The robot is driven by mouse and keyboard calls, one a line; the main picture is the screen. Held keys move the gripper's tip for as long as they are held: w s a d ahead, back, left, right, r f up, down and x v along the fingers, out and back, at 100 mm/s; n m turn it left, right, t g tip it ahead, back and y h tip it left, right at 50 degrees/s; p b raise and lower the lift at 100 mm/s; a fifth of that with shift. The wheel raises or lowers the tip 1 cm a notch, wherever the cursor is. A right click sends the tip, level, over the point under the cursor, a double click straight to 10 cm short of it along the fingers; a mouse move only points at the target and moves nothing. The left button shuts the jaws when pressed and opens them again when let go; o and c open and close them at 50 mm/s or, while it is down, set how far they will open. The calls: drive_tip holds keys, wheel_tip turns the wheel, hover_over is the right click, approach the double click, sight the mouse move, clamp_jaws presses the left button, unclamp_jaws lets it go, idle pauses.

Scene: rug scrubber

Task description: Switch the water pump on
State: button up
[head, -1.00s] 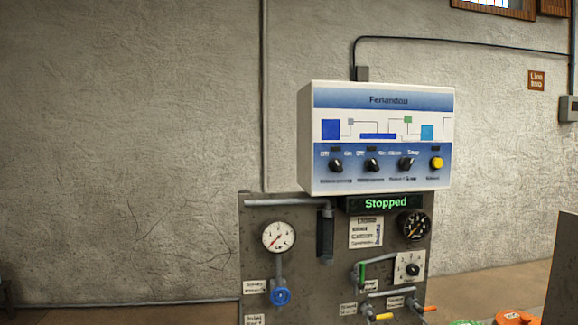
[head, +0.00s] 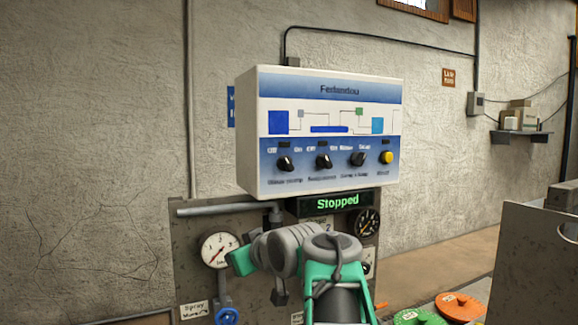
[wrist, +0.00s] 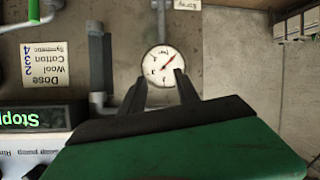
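The white control box (head: 330,88) hangs on the wall in the head view. Its lower blue strip carries a row of black knobs and a yellow button (head: 387,158). The leftmost knob (head: 285,163) has a blurred label that seems to end in "pump", with "Off" and "On" above it; its pointer seems to lean toward "Off". The green display (head: 338,204) below reads "Stopped". My gripper (wrist: 158,80) shows two dark fingers apart in the wrist view, empty, with a gauge behind them. It is below the box, in front of the lower panel, touching no knob that I can see.
The lower grey panel (head: 190,265) carries a white gauge (head: 220,250), a black gauge (head: 367,222) and a blue valve wheel (head: 227,316). My arm covers its middle. Orange round items (head: 462,306) and a grey metal housing (head: 535,260) stand at right. The wall at left is clear.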

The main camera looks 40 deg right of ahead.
drive_tip(key=s+d+r+t+h, duration=0.2)
drive_tip(key=d+r, duration=0.5)
drive_tip(key=r, duration=0.2)
drive_tip(key=n+t, duration=0.2)
approach(289, 164)
drive_tip(key=w, duration=0.2)
drive_tip(key=shift+h, duration=0.5)
drive_tip(key=p+x, duration=0.2)
drive_tip(key=x, duration=0.5)
drive_tip(key=shift+f, duration=0.15)
drive_tip(key=shift+c, duration=0.6)
clamp_jaws()
